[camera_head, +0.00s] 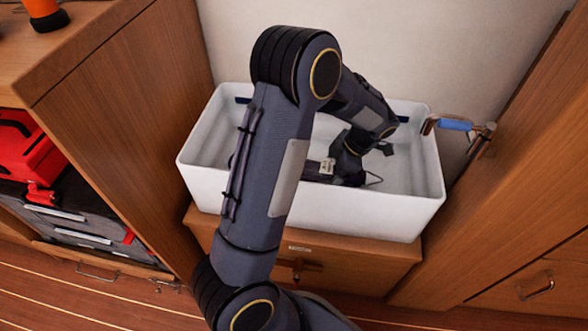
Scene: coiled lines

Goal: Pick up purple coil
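A white tub (330,213) stands against the wall. Inside it, a dark purplish piece with a white tag (327,167) shows just right of my arm's upper link; it may be the purple coil, but most of it is hidden. My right arm comes up from the bottom, bends at the top and reaches down into the tub. Its gripper (352,168) is low in the tub, close beside the tagged piece. I cannot tell whether the fingers are open or hold anything. My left gripper is not in view.
A wooden cabinet (120,110) rises left of the tub, with red and grey cases (85,215) on its shelf. A blue-handled fitting (455,124) juts out at the tub's right. Wooden panels close the right side. The tub's right end looks empty.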

